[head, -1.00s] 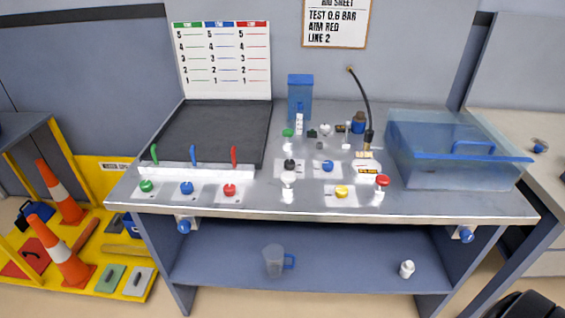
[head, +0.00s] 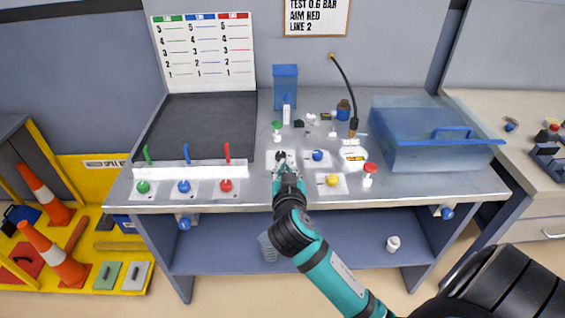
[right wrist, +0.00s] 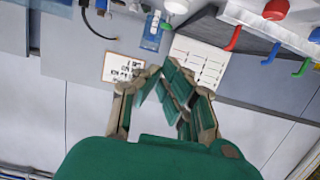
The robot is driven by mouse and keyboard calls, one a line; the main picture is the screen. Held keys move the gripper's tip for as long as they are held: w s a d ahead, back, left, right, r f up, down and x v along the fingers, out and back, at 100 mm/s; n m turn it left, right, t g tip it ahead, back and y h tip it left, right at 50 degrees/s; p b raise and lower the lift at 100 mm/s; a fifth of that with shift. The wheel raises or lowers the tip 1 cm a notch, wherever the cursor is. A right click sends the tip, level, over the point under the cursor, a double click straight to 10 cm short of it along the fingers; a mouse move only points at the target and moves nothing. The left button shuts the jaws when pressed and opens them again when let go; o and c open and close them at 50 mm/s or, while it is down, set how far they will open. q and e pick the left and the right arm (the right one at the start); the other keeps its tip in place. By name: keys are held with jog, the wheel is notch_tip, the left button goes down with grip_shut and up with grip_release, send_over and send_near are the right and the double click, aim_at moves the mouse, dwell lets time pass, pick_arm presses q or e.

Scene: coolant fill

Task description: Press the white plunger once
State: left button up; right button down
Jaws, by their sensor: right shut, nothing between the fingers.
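In the head view my right gripper (head: 281,167) is over the front middle of the bench, beside a black knob (head: 281,156) on a white plate. It is shut and empty, and its fingers also meet in the right wrist view (right wrist: 168,75). The white plunger is not clearly visible; the spot just in front of the black knob is covered by my gripper and forearm. I cannot tell whether the fingers touch anything there. My left gripper is not in view.
Close by are a blue knob (head: 318,155), a yellow knob (head: 332,180), a red-topped knob (head: 369,169) and a green knob (head: 277,125). Coloured levers (head: 187,153) stand left. A clear blue tank (head: 420,150) stands right. A hose (head: 346,82) rises behind.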

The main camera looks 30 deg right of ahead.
jog(key=shift+w+d, duration=0.1)
jog(key=shift+w, duration=0.05)
jog(key=w+d+f+p, duration=0.1)
jog(key=w, duration=0.1)
jog(key=w+d+f+p, duration=0.1)
jog(key=w+d+f, duration=0.1)
jog(key=w, duration=0.1)
jog(key=w+d+f+p, duration=0.1)
jog(key=w+d+f, duration=0.1)
jog(key=w, duration=0.1)
jog(key=shift+f, duration=0.85)
